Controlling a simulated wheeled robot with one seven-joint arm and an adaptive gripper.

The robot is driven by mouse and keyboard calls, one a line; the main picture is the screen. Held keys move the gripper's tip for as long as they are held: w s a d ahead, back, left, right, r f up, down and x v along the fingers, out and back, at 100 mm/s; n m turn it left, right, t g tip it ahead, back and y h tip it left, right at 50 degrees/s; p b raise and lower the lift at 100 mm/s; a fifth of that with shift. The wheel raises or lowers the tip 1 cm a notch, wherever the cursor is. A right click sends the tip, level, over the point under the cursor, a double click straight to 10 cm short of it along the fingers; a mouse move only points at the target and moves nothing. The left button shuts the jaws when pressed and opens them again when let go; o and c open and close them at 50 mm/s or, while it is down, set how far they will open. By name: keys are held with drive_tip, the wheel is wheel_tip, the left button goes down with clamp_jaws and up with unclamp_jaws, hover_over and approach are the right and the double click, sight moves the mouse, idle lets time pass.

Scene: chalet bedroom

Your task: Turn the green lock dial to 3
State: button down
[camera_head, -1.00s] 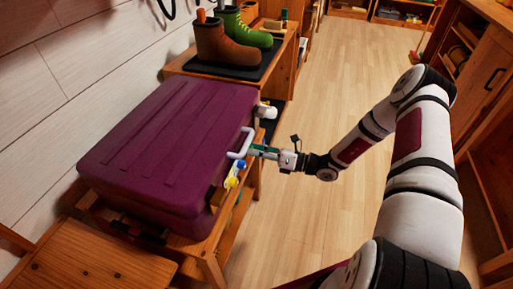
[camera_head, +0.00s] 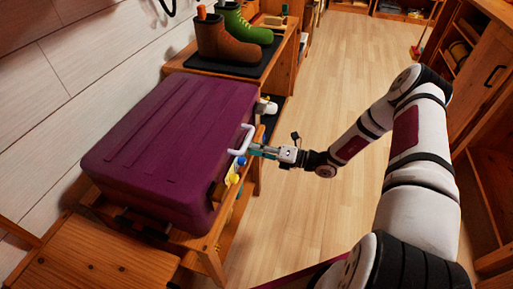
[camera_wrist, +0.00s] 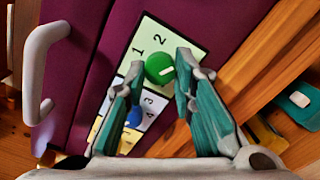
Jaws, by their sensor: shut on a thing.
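The green dial (camera_wrist: 159,69) is a round knob on a pale panel (camera_wrist: 186,32) on the front of the purple suitcase (camera_head: 170,140). A white mark on the dial points right and slightly up. The numbers 1 and 2 show at its upper left; a 3 is not visible, and the right finger covers part of the panel. My gripper (camera_wrist: 158,62) has its teal fingers on either side of the green dial and is shut on it. In the head view my gripper (camera_head: 256,150) reaches the suitcase front from the right, hiding the dial.
A blue dial (camera_wrist: 133,117) with its own numbers sits beside the green one, partly behind the left finger; a yellow panel lies beyond it. The white suitcase handle (camera_wrist: 36,70) is to the left. The suitcase rests on a wooden bench (camera_head: 205,255). Open floor (camera_head: 330,75) lies to the right.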

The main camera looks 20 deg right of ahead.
drive_tip(key=c, duration=1.3)
unclamp_jaws()
drive_tip(key=shift+c, duration=0.2)
drive_tip(key=v, duration=1.2)
